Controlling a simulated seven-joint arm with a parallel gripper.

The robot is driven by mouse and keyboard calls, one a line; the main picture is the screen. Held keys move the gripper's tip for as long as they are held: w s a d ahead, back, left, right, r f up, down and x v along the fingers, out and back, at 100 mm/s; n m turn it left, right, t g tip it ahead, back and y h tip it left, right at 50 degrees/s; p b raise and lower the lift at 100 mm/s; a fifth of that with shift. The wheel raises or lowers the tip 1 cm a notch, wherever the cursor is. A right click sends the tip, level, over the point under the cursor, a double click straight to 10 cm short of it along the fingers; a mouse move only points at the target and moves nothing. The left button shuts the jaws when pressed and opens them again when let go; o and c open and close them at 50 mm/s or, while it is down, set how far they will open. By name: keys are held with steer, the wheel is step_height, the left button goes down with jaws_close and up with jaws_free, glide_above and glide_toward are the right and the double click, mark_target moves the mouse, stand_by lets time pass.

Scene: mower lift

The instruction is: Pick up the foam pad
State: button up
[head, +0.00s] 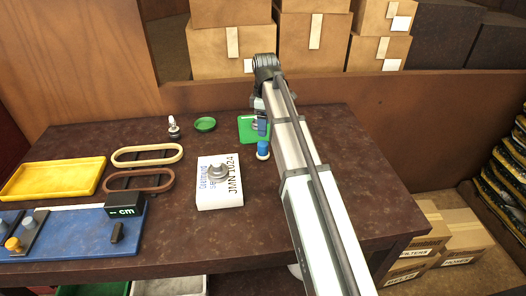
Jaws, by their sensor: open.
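A flat green square (247,130), which looks like the foam pad, lies on the brown table. Its right part is covered by my arm and gripper. My gripper (261,128) hangs down from the arm's far end, over or beside the right edge of the pad. It is open, and I see nothing held in it. The fingertips are small and partly hidden, so I cannot tell whether they touch the pad.
A small blue-topped item (263,150) stands just in front of the pad. A green round dish (205,124) and a small metallic item (173,128) are to the left. A white box (219,196) is nearer. Cardboard boxes (230,40) stand behind.

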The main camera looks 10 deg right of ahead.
mark_target(264, 143)
steer(key=shift+a+f, duration=0.15)
steer(key=shift+f, duration=5.15)
steer(key=shift+c, duration=0.2)
steer(key=c, duration=1.1)
